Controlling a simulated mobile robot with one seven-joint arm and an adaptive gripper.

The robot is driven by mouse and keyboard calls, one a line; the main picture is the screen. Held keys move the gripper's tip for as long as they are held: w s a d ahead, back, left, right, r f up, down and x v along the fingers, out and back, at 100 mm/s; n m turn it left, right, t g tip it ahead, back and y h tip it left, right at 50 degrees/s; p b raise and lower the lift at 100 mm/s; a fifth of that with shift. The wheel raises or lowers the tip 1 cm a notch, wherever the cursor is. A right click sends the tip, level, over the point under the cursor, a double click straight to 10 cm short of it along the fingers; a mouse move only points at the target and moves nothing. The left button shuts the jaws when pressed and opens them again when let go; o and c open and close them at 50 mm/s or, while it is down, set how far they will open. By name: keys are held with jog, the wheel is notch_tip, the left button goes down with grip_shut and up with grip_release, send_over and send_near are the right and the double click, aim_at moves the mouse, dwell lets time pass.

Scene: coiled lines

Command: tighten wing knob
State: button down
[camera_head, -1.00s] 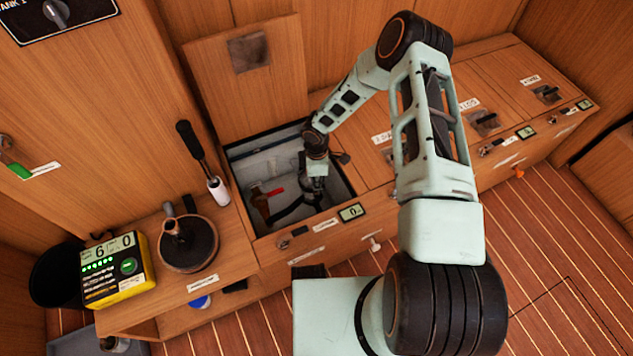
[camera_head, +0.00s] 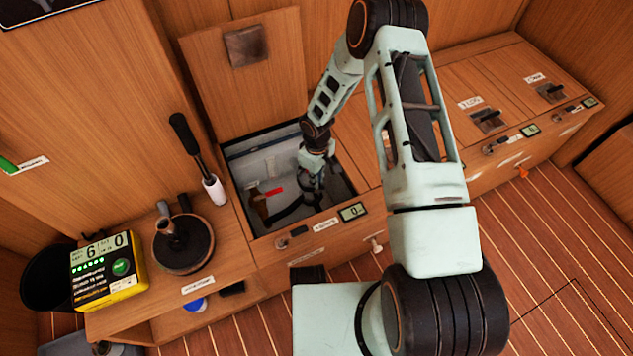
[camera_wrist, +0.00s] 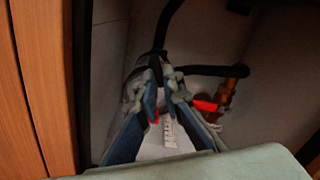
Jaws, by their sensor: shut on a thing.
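My gripper (camera_head: 311,196) reaches down into an open locker (camera_head: 347,190) in the wooden bench. In the wrist view my gripper (camera_wrist: 163,80) has its two fingers drawn close together at the tips, shut on a small part there. That part, which I take for the wing knob, is mostly hidden by the fingers, so its shape and turn cannot be told. A black hose (camera_wrist: 215,71) runs right behind the fingertips. A red lever (camera_wrist: 205,105) on a brass fitting (camera_wrist: 227,92) sits just right of the fingers; the red lever also shows in the head view (camera_head: 274,192).
The locker's walls stand close around my gripper, with its lid (camera_head: 240,80) leaning upright behind. A pump handle (camera_head: 187,137), a round dark-topped base (camera_head: 183,243) and a yellow meter (camera_head: 108,272) stand left. Shut lids with latches (camera_head: 488,120) lie right.

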jog(key=m+b, duration=0.1)
jog(key=m, duration=0.3)
jog(key=shift+w+d+m, duration=0.1)
jog(key=shift+w+m, duration=0.05)
jog(key=shift+m, duration=0.15)
jog(key=shift+d+m+b, duration=0.15)
jog(key=shift+m+b, duration=0.35)
jog(key=shift+m, duration=1.4)
jog(key=c, duration=2.1)
grip_release()
jog(key=shift+r, duration=0.15)
notch_tip(320, 180, up, 12)
jog(key=shift+f, duration=0.1)
